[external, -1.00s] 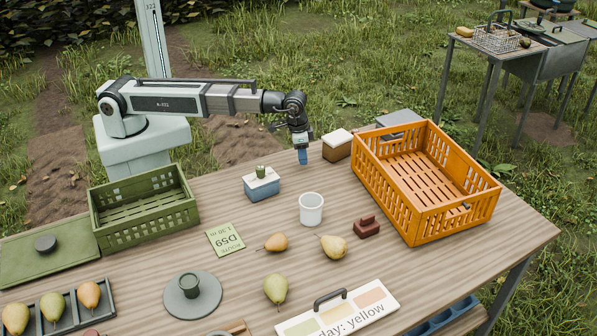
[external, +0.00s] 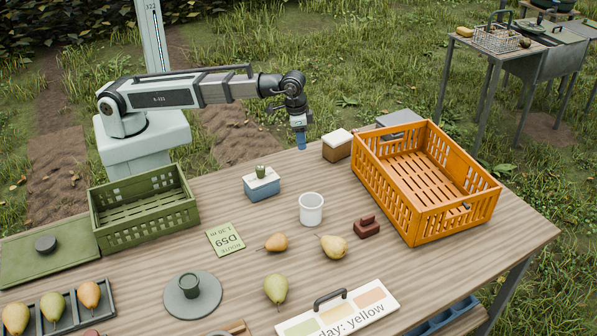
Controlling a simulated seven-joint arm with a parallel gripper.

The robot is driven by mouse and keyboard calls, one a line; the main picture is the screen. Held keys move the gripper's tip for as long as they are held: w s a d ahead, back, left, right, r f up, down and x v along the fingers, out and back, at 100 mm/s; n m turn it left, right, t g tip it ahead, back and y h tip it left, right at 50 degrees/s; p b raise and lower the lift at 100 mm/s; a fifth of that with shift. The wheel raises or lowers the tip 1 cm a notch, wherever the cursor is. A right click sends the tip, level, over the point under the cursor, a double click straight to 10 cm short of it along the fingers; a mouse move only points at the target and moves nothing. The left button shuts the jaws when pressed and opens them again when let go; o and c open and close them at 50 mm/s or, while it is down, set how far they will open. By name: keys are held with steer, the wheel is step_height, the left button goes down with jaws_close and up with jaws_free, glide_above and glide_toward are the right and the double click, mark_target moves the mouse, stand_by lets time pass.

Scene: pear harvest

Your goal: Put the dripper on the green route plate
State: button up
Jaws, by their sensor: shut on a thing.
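My gripper (external: 299,128) is above the far edge of the table, pointing down. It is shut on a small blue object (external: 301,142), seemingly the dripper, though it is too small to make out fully. The blue object hangs clear of the tabletop, left of the brown box with a white lid. The green route plate (external: 225,239) lies flat on the table, marked "ROUTE" and "D59", with nothing on it. It is nearer the camera and to the left of my gripper.
Between them stand a blue box with a white lid (external: 261,184) and a white cup (external: 311,209). A green crate (external: 145,228) is left of the plate and an orange crate (external: 455,226) is at right. Loose pears (external: 276,242) lie right of the plate.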

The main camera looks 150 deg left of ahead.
steer(key=w+d+m, duration=0.2)
steer(key=w+d, duration=0.7)
steer(key=d, duration=0.1)
steer(key=m, duration=0.3)
glide_above(226, 239)
steer(key=shift+s+d+f, duration=0.1)
steer(key=shift+s+f, duration=0.05)
steer(key=shift+f, duration=4.45)
steer(key=shift+f, duration=0.15)
steer(key=o, duration=1)
steer(key=r, duration=0.8)
steer(key=s+d+r, duration=0.1)
steer(key=r, duration=0.3)
steer(key=shift+r, duration=0.1)
